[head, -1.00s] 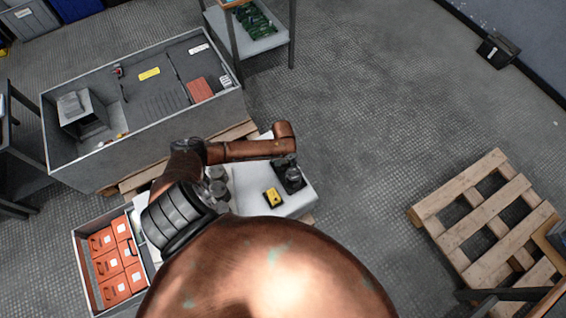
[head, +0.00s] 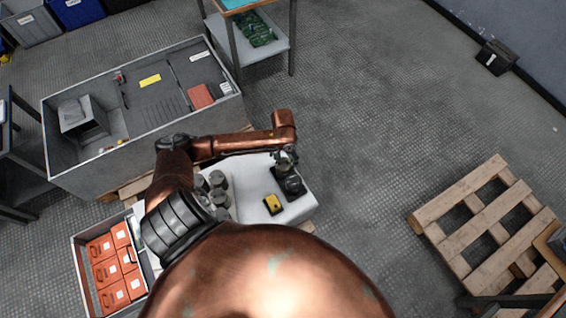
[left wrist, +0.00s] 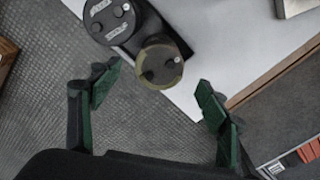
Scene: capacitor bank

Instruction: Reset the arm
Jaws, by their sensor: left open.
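My left arm crosses the head view from the lower middle, and its left gripper (head: 286,158) points down above a black holder (head: 290,184) on a white-topped table (head: 240,180). In the left wrist view the left gripper (left wrist: 158,96) has its green-padded fingers spread wide, with nothing held between them. A dark round capacitor with an olive rim (left wrist: 161,64) lies just beyond the fingertips. Another round grey-topped one (left wrist: 108,18) sits beside it on the black holder. My right gripper is not in view.
A yellow meter-like device (head: 272,204) and several grey cylinders (head: 218,182) stand on the white top. A large grey bin (head: 110,165) is behind, a tray of orange boxes (head: 75,250) at left. A wooden pallet (head: 485,215) lies at right; the floor between is clear.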

